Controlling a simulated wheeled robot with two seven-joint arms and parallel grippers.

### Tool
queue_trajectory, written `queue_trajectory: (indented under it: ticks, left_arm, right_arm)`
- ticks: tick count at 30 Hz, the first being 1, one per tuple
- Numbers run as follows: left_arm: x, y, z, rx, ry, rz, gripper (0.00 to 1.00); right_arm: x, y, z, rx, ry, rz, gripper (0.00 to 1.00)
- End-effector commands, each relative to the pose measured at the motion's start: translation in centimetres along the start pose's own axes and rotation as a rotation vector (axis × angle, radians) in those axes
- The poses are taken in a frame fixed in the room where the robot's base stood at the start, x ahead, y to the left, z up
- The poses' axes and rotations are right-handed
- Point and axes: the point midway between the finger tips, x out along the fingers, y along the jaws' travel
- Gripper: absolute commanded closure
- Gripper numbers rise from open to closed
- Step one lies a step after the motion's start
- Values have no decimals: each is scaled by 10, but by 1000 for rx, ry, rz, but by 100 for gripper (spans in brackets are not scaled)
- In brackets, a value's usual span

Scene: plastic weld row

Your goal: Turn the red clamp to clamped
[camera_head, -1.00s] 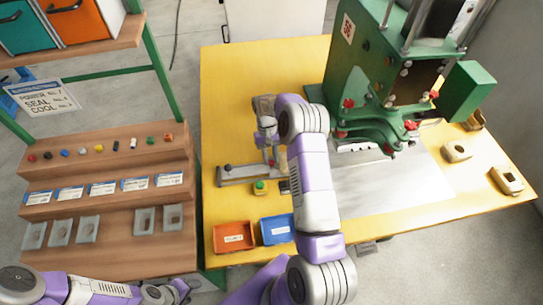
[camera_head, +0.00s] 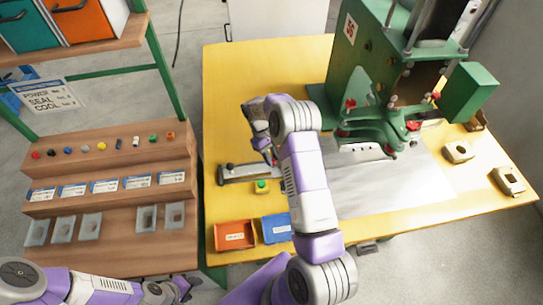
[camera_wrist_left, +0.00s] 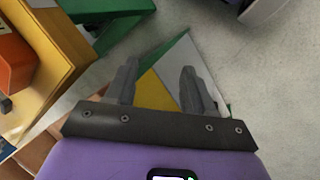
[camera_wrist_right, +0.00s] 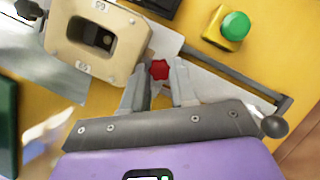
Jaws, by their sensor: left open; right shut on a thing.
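The red clamp (camera_wrist_right: 159,70) shows as a small red knob on a pale grey plate in the right wrist view. My right gripper (camera_wrist_right: 157,82) has its fingers closed around it, one on each side. A beige housing (camera_wrist_right: 98,38) with a window sits right beside the clamp. In the head view my right gripper (camera_head: 268,150) reaches down at the grey fixture (camera_head: 250,172), and my arm hides the clamp there. My left gripper (camera_wrist_left: 160,85) is open and empty, over the floor and a table edge in its view.
A green button on a yellow box (camera_head: 262,186) stands beside the fixture. An orange bin (camera_head: 235,234) and a blue bin (camera_head: 276,228) are at the table's front. The green press (camera_head: 365,80) stands behind right.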

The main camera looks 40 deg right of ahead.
Motion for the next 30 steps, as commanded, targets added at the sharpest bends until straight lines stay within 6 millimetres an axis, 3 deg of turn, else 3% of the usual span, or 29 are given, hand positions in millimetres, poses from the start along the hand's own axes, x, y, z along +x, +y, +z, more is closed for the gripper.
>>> queue_trajectory:
  ticks: [9, 10, 12, 22, 30]
  left_arm:
    - [0, 0, 0, 0, 0, 0, 47]
    - [0, 0, 0, 0, 0, 0, 47]
    - [0, 0, 0, 0, 0, 0, 47]
    - [-1, 0, 0, 0, 0, 0, 47]
    - [-6, 2, 0, 0, 0, 0, 47]
  right_arm:
    - [0, 0, 0, -2, 1, 1, 100]
    - [0, 0, 0, -2, 1, 1, 71]
    - [0, 0, 0, -2, 1, 1, 62]
    - [-4, 0, 0, -1, 2, 1, 62]
    - [-46, 0, 0, 0, 4, 3, 62]
